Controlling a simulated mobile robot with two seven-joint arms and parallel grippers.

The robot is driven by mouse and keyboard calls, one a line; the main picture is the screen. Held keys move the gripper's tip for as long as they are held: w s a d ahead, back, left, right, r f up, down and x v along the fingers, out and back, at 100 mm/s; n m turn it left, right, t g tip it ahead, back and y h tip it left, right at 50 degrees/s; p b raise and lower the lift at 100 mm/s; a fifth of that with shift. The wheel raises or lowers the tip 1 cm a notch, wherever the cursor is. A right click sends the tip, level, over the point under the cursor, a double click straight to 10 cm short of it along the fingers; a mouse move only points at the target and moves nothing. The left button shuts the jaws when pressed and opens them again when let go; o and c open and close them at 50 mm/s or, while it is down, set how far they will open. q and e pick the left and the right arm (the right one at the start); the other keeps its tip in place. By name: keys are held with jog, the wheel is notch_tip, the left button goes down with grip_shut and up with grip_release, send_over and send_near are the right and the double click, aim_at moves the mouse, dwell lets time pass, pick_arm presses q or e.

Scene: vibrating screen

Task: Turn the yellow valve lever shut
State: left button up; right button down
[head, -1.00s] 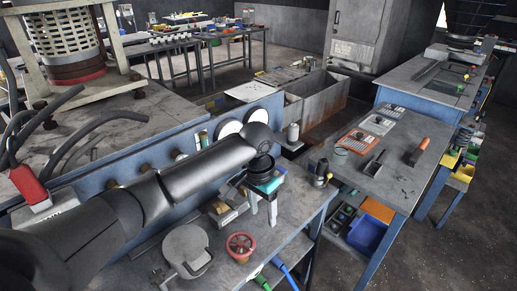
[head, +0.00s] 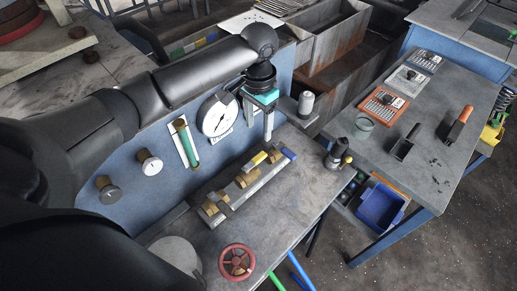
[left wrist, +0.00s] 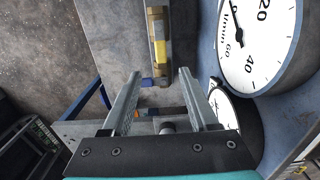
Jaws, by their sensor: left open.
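The yellow valve lever (head: 255,160) sits on a brass valve of the manifold on the grey bench, below the round dial. It appears to lie along the pipe. It also shows in the left wrist view (left wrist: 161,51), beyond the fingertips and between their lines. A blue lever (head: 289,154) sits just right of it. My left gripper (head: 257,130) points down above and behind the manifold, near the dial. Its two fingers are apart and empty in the left wrist view (left wrist: 160,74), with no visible contact with the lever. My right gripper is not in view.
The blue panel carries a white dial (head: 217,115), a green sight tube (head: 187,143) and knobs close to my left arm. A red handwheel (head: 237,262) stands at the bench front. A small metal post (head: 306,103) stands right of the gripper.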

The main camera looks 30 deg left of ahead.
aim_at(258, 157)
pick_arm(q)
notch_tip(258, 157, down, 12)
jog(key=shift+w+b, duration=0.1)
jog(key=shift+b, duration=0.65)
jog(key=shift+a, duration=0.1)
grip_shut()
dwell(0.9)
